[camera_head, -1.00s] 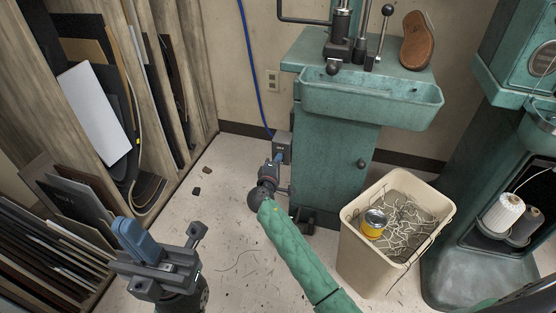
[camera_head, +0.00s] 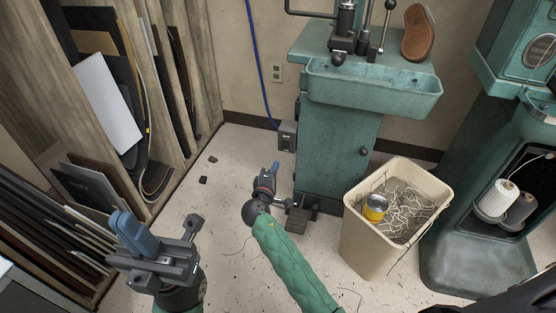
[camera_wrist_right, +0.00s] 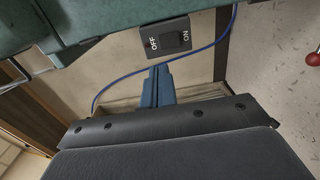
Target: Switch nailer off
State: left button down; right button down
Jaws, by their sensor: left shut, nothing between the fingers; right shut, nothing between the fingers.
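The nailer (camera_head: 338,150) is the teal machine with a tray at the back. Its grey switch box (camera_head: 287,136) is on its left side. In the right wrist view the switch box (camera_wrist_right: 165,36) shows OFF and ON labels and a dark rocker; I cannot tell which side is pressed. My right gripper (camera_head: 275,168) is shut and empty, just below and left of the box in the head view. Its blue fingers (camera_wrist_right: 158,84) point at the box, apparently apart from it. My left gripper (camera_head: 120,219) is shut and empty at the lower left, far from the nailer.
A second teal machine (camera_head: 475,260) with thread spools is at the right. Racks of sheets (camera_head: 110,110) line the left. A blue cable (camera_head: 256,75) runs down to the box.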

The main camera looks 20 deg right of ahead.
jog(key=shift+v, duration=0.9)
jog(key=shift+r, duration=0.1)
